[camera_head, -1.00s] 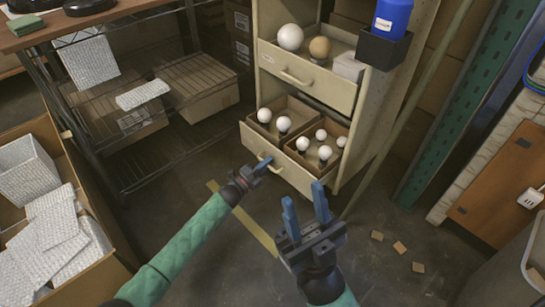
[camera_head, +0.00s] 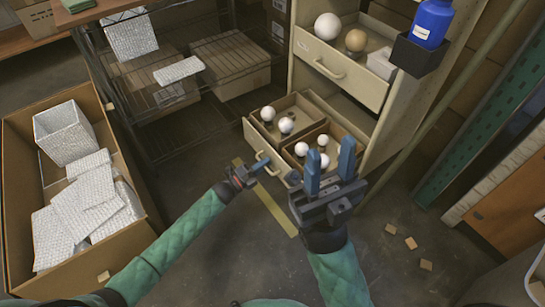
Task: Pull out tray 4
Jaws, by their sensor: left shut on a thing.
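The lower drawer (camera_head: 249,137), a beige tray, stands pulled out of the shelf unit (camera_head: 398,110). It holds two open cardboard boxes with several white round bulbs (camera_head: 267,114); bare drawer floor shows behind them. My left gripper (camera_head: 260,166) is shut on the drawer's front handle (camera_head: 262,157). My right gripper (camera_head: 331,165) is open and empty, its blue fingers pointing up in front of the drawer's right end and hiding part of it. No tray number is readable.
An upper drawer (camera_head: 314,57), also partly out, holds two larger globes and a white box. A blue bottle (camera_head: 432,22) sits in a dark holder at the unit's side. A carton of wrapped parts (camera_head: 148,246) stands at left. Small wooden pieces (camera_head: 411,243) lie on the floor.

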